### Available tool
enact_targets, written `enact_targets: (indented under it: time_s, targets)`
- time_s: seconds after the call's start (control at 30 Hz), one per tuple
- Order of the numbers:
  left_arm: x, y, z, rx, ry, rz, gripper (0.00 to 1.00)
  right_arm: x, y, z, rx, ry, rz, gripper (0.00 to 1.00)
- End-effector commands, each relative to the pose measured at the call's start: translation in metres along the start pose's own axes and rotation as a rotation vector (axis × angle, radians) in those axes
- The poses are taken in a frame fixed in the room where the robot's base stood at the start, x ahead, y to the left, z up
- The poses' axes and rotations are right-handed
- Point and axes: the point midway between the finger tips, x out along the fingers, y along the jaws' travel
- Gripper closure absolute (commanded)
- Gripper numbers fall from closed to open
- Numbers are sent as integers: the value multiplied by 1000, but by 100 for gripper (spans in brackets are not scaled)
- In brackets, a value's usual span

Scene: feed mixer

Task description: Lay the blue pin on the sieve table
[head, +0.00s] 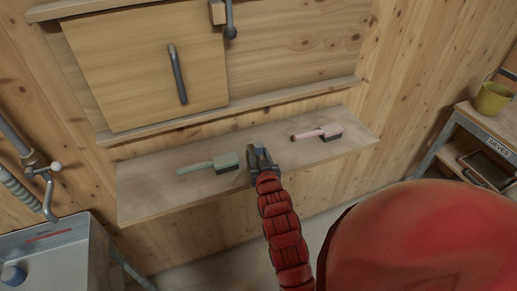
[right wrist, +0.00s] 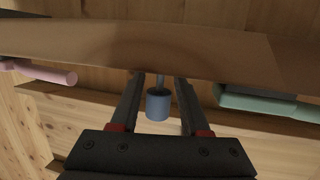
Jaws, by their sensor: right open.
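The blue pin shows in the right wrist view as a short blue cylinder (right wrist: 158,104) with a thin grey shaft. It sits between the two fingers of my right gripper (right wrist: 158,95), with visible gaps on both sides. In the head view my right gripper (head: 262,158) is at the middle of the wall shelf, and it mostly covers the pin. The gripper is open. The sieve table (head: 484,128), with a label reading SIEVES, stands at the far right of the head view, well away from the gripper. My left gripper is not in view.
On the wall shelf (head: 150,201), a green brush (head: 208,166) lies left of the gripper and a pink brush (head: 318,132) lies right. A yellow pot (head: 492,98) stands on the sieve table. A wooden hatch (head: 140,65) is above the shelf. A grey machine (head: 62,258) is at lower left.

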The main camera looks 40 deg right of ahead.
Motion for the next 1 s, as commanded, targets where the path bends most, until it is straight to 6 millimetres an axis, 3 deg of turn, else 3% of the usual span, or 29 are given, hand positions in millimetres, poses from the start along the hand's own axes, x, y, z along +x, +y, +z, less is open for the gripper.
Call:
enact_targets:
  time_s: [0.2,0.47,0.73,1.0]
  targets:
    - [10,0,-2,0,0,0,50,30,0,-3,1,2,0,54]
    - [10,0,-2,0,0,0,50,35,0,0,1,0,0,54]
    - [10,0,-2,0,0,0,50,35,0,0,1,0,0,99]
    - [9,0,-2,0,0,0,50,34,0,0,0,1,0,100]
